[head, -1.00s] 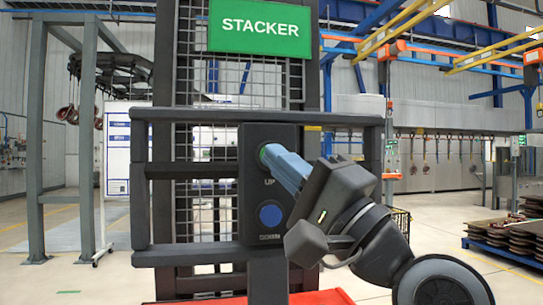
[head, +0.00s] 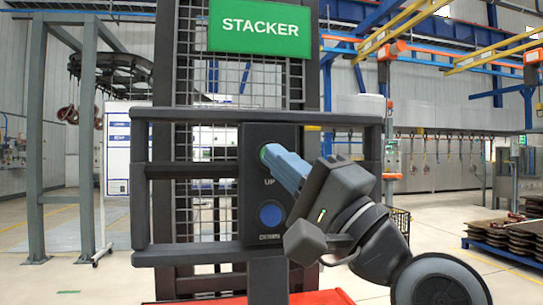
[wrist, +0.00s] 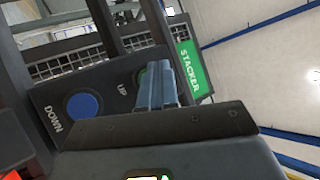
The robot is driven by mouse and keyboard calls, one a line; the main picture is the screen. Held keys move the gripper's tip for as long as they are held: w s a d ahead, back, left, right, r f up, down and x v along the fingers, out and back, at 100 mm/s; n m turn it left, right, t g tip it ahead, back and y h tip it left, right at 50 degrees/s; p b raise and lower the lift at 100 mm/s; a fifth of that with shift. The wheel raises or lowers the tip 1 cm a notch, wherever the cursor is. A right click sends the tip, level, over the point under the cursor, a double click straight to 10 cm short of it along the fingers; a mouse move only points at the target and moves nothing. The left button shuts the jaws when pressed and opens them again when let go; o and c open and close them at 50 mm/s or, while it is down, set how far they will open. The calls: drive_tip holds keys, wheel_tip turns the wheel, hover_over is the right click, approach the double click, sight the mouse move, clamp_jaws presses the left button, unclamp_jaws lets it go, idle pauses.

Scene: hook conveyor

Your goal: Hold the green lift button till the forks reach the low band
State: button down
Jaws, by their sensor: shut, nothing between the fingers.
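The green UP button (head: 263,153) is on a dark control box (head: 257,232), mostly hidden behind my fingertips. My gripper (head: 270,155) is shut and empty, its blue-grey fingers against or right at the button. The blue DOWN button (head: 271,214) is below and clear of my gripper. The stacker mast (head: 165,75) stands behind, with a green STACKER sign (head: 260,27). I cannot make out the forks or the low band.
A dark rail frame (head: 140,190) surrounds the control box. A red part (head: 320,298) of the stacker lies low in front. A pallet of stacked parts (head: 505,238) stands at the right. Hooks (head: 440,150) hang along the back.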

drive_tip(key=shift+w+a, duration=0.1)
drive_tip(key=shift+w, duration=0.2)
drive_tip(key=shift+w+a, duration=0.1)
drive_tip(key=shift+w, duration=0.35)
idle(1.9)
drive_tip(key=shift+s, duration=0.15)
drive_tip(key=shift+s+d, duration=0.25)
drive_tip(key=shift+s, duration=0.45)
drive_tip(key=s+p, duration=0.1)
drive_tip(key=s, duration=0.1)
drive_tip(key=s+d+p, duration=0.1)
drive_tip(key=s, duration=0.1)
drive_tip(key=shift+s+d, duration=0.15)
drive_tip(key=shift+s, duration=0.25)
idle(0.8)
